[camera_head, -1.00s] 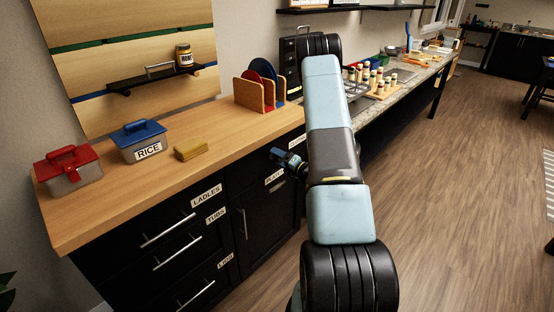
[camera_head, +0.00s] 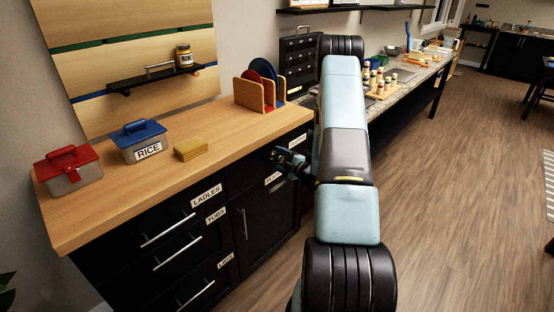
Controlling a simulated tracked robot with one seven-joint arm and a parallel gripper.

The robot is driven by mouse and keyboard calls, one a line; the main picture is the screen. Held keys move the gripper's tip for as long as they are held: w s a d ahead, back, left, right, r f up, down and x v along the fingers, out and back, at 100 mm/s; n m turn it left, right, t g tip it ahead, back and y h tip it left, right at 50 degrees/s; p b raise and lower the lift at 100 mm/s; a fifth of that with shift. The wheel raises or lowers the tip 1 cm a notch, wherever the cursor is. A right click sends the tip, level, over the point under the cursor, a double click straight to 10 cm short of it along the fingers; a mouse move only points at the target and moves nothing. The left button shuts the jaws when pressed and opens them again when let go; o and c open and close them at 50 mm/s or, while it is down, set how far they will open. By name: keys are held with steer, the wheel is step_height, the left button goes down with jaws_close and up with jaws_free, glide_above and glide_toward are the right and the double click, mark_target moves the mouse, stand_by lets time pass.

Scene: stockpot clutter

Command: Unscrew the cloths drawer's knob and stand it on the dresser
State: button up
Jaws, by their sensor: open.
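The dresser (camera_head: 228,150) has a wooden top and black drawer fronts. Its upper right drawer front (camera_head: 245,170) is where my gripper (camera_head: 277,155) hovers. My gripper is small and dark in the head view, with its jaws open, and I cannot see anything between them. The cloths drawer's label and its knob cannot be made out; my gripper and arm cover part of that front. Whether the gripper touches the knob I cannot tell. No knob shows on the dresser top.
On the dresser top are a red-lidded tin (camera_head: 68,171), a blue-lidded RICE tin (camera_head: 140,141), a yellow block (camera_head: 190,150) and a wooden rack (camera_head: 260,95) of boards. A shelf (camera_head: 160,78) holds a jar (camera_head: 183,55). The top's front right is bare.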

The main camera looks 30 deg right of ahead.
steer(key=m, duration=0.6)
steer(key=shift+m, duration=0.4)
steer(key=m, duration=0.7)
steer(key=shift+c, duration=0.4)
steer(key=shift+s, duration=0.1)
steer(key=c, duration=1.2)
steer(key=shift+n, duration=2.3)
jaws_close()
steer(key=shift+f, duration=0.1)
steer(key=shift+a+n, duration=0.1)
steer(key=shift+n, duration=0.4)
steer(key=n, duration=0.3)
steer(key=shift+n, duration=0.3)
